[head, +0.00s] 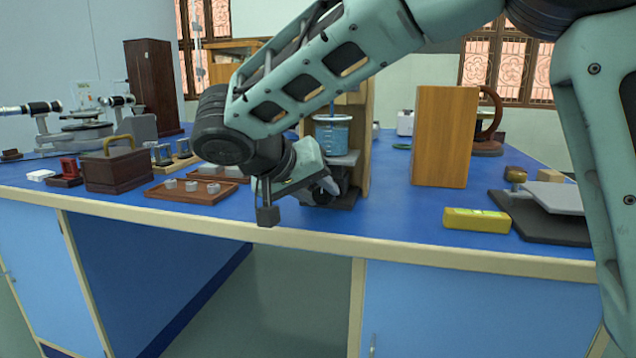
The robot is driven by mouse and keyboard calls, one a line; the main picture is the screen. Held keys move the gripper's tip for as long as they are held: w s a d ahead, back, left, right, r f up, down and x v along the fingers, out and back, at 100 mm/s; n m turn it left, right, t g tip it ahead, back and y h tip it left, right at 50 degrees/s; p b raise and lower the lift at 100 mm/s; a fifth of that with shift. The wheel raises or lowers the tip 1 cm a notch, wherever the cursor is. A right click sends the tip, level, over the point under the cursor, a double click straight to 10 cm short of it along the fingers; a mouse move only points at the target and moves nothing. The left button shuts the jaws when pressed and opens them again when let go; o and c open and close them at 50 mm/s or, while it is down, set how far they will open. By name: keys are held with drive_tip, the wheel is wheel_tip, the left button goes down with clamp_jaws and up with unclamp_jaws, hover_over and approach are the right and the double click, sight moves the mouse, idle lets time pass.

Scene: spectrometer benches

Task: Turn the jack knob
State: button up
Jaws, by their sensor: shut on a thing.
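The jack stands near the bench's front edge, with its grey top plate (345,159) and dark base (346,203) showing beside my gripper. A glass beaker of blue liquid (332,136) sits on the top plate. My gripper (325,189) reaches down from the upper left to the front of the jack. It is shut at the place of the jack knob, between the plate and the base. The knob itself is hidden by the gripper and wrist, and the fingertips are hard to make out.
A wooden upright panel (362,130) stands right behind the jack. A wooden block (444,137), a yellow box (477,220) and a dark-based stand (540,219) are to the right. A tray of weights (190,197) and a dark box (118,171) are to the left.

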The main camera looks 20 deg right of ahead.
idle(0.4)
drive_tip(key=shift+a, duration=0.1)
drive_tip(key=o, duration=1)
drive_tip(key=p+v, duration=0.4)
drive_tip(key=v, duration=1.3)
drive_tip(key=shift+a+p, duration=0.3)
drive_tip(key=shift+p, duration=0.1)
drive_tip(key=shift+w, duration=0.1)
